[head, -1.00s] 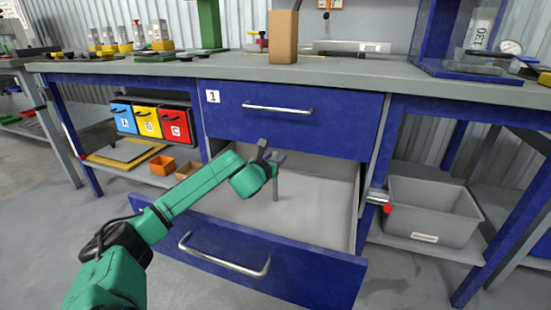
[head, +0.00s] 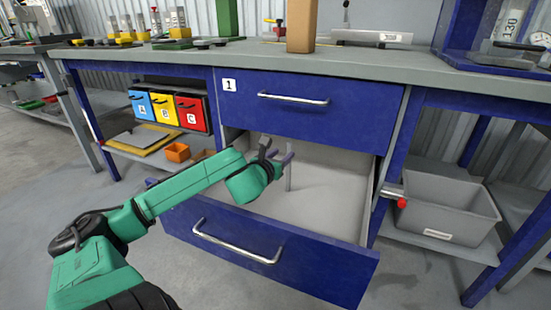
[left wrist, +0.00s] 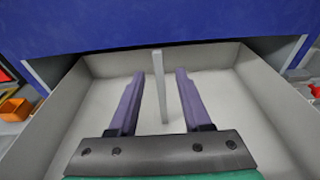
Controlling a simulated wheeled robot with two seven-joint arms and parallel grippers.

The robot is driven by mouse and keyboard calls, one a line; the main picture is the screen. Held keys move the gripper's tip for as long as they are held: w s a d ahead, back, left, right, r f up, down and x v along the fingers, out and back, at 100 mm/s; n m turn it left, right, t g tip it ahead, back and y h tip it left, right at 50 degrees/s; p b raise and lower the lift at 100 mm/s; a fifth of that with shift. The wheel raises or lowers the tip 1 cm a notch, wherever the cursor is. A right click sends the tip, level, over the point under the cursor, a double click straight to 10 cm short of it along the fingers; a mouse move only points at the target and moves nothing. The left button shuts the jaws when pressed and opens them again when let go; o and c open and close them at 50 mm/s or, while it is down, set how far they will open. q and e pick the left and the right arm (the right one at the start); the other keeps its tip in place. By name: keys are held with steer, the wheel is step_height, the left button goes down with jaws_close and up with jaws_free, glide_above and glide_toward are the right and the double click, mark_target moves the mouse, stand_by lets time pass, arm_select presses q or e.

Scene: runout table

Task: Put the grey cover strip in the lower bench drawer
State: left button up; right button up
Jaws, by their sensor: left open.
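The grey cover strip (head: 288,178) is a thin bar standing roughly upright inside the pulled-out lower bench drawer (head: 275,248). My left gripper (head: 278,150) is over the drawer, with its fingers spread at the upper part of the strip. In the left wrist view the strip (left wrist: 159,88) shows between the two open purple fingers (left wrist: 160,76), with gaps on both sides. The strip's lower end appears to be at the pale drawer floor (left wrist: 215,110); I cannot tell whether it rests there. My right gripper is not in view.
The shut upper drawer (head: 310,110) is just above and behind my gripper. The drawer floor around the strip is clear. A grey bin (head: 445,207) stands on the shelf at right; an orange box (head: 177,152) is at left. A brown block (head: 301,30) stands on the bench top.

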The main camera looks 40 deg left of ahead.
arm_select(q)
steer(key=p+v, duration=0.1)
steer(key=v, duration=0.3)
steer(key=shift+a, duration=0.1)
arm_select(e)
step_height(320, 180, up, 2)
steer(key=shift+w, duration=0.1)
